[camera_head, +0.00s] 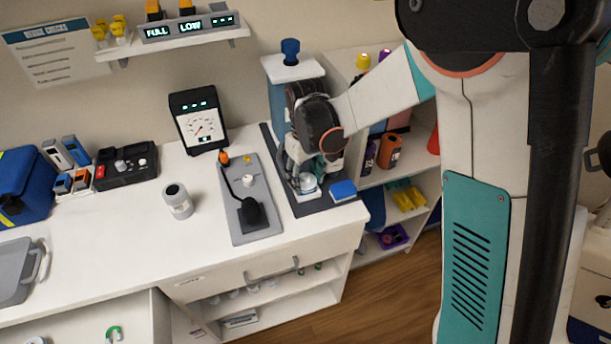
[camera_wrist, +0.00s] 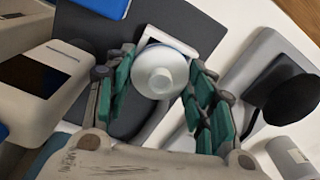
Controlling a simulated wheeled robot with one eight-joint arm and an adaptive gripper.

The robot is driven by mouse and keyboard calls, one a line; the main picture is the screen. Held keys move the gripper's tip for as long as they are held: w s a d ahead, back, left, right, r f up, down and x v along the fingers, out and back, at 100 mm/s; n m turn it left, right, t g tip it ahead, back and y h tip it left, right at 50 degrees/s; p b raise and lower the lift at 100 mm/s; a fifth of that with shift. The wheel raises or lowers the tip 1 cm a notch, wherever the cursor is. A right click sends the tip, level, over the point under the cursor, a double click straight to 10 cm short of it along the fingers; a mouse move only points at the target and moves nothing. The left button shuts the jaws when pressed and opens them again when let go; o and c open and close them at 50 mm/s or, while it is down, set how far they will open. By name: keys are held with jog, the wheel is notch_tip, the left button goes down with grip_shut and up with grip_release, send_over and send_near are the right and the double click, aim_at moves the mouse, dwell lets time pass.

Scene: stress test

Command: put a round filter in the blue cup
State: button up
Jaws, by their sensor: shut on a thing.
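My gripper (camera_head: 306,168) is lowered over the dark mat in front of the white-and-blue machine. In the wrist view my gripper (camera_wrist: 162,66) has its green-padded fingers closed on both sides of a round white piece (camera_wrist: 160,80) with a raised centre knob and a bluish rim. This piece, likely the round filter, also shows below the fingers in the head view (camera_head: 308,184). It is over or on a white square holder; I cannot tell whether they touch. A small blue cup-like piece (camera_head: 290,50) stands on top of the machine; I cannot tell whether it is the blue cup.
A blue block (camera_head: 343,190) lies just right of my gripper. A grey plate (camera_head: 264,226) with a black round-headed part is to the left. A grey jar (camera_head: 177,201) and a gauge (camera_head: 198,121) stand farther left.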

jog(key=shift+f, duration=0.1)
dwell(0.3)
jog(key=o, duration=1)
notch_tip(320, 180, up, 12)
dwell(0.3)
